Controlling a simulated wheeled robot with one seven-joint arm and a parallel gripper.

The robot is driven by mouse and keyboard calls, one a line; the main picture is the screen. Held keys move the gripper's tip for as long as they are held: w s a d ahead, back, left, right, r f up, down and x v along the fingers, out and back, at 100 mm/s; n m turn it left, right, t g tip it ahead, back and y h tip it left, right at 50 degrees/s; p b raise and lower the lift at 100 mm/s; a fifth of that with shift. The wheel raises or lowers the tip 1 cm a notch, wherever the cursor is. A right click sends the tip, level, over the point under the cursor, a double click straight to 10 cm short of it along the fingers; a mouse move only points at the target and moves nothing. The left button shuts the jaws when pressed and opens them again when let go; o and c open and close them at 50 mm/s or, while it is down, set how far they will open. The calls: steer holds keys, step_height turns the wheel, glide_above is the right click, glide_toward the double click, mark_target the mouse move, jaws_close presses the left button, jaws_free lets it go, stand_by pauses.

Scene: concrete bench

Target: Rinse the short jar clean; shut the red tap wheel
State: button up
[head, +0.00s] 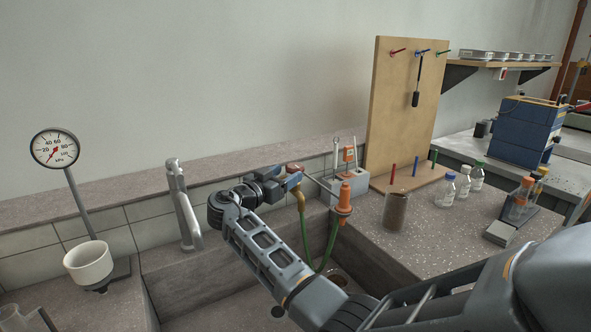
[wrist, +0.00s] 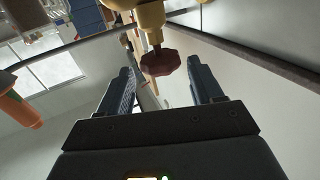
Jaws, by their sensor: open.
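The red tap wheel (head: 295,168) sits on a brass tap (head: 300,198) above the sink. It also shows in the wrist view (wrist: 160,63), ahead of my gripper and in line with the gap between the fingers. My gripper (head: 287,182) is open and empty, close to the wheel; contact cannot be told. In the wrist view, the two dark fingers (wrist: 162,76) stand apart on either side of the wheel's near edge. A short clear jar (head: 396,211) with a brownish look stands upright on the counter right of the sink, well away from my gripper.
An orange spray nozzle (head: 344,200) with a green hose stands right of the tap. A grey spout (head: 184,205) rises to the left. Capped bottles (head: 446,191) and a pegboard (head: 405,105) are on the right. A white cup (head: 89,262) stands under the gauge (head: 55,148).

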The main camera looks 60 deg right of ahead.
mark_target(299, 167)
steer(key=d, duration=0.4)
steer(key=s+d+p, duration=0.1)
steer(key=d, duration=0.1)
steer(key=shift+d, duration=0.35)
steer(key=c, duration=0.8)
steer(key=shift+o, duration=0.2)
